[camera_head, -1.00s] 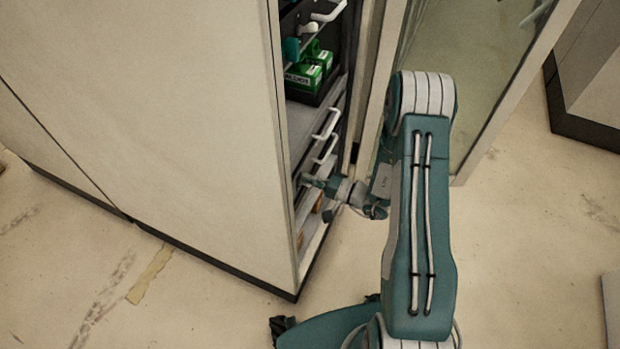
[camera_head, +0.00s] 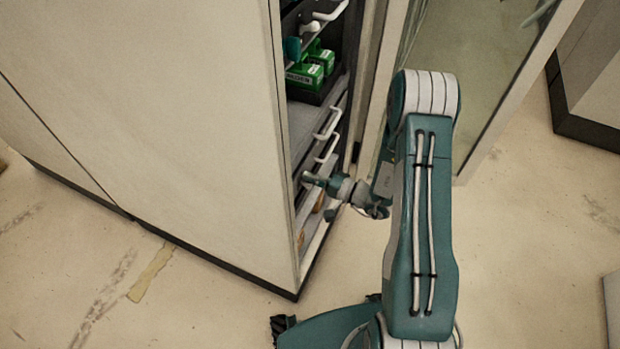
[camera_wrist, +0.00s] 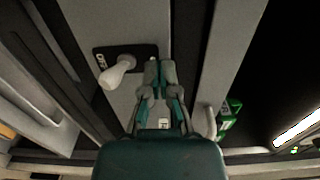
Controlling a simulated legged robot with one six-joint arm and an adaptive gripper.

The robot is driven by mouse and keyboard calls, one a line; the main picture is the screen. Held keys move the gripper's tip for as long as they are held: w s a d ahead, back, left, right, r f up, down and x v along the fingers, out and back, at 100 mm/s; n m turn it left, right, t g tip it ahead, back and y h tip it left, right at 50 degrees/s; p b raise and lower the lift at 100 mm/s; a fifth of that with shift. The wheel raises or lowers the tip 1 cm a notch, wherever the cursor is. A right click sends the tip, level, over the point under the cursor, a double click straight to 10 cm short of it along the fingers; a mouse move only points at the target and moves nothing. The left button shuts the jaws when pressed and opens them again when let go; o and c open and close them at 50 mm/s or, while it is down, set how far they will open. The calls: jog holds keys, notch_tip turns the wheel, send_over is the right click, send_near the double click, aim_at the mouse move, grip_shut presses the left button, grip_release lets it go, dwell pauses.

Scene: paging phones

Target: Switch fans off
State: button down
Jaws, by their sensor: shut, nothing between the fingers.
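In the wrist view a pale rounded switch lever (camera_wrist: 116,73) sticks out from a black plate (camera_wrist: 138,53) marked OFF, on a grey panel. My gripper (camera_wrist: 159,66) is shut and empty. Its fingertips are just right of the lever in that view, over the right end of the plate; I cannot tell whether they touch the panel. In the head view my gripper (camera_head: 309,179) reaches into the open cabinet (camera_head: 200,130) from the right, below two white handles. The lever cannot be made out there. I see no fans.
Green boxes (camera_head: 306,72) sit on a shelf above. White handles (camera_head: 328,124) stick out from the cabinet front. A glass-paned door (camera_head: 465,90) stands open to the right. The floor (camera_head: 530,260) right of my arm is mostly clear.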

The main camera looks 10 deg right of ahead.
jog(key=v, duration=0.8)
dwell(0.4)
jog(key=s+a+r+n+g+h, duration=0.2)
jog(key=s+a+r+n+g, duration=0.3)
jog(key=r, duration=0.3)
jog(key=s+a+r+n+g+h, duration=0.1)
jog(key=s+a+r+n+g, duration=0.2)
jog(key=r+g, duration=0.4)
jog(key=s+d+r+t+h, duration=0.5)
jog(key=s+r+t+h, duration=0.2)
jog(key=s+r+h, duration=0.4)
notch_tip(320, 180, up, 3)
jog(key=shift+d+f+m+h, duration=0.1)
jog(key=shift+d+m+h, duration=0.05)
jog(key=shift+m+h, duration=0.2)
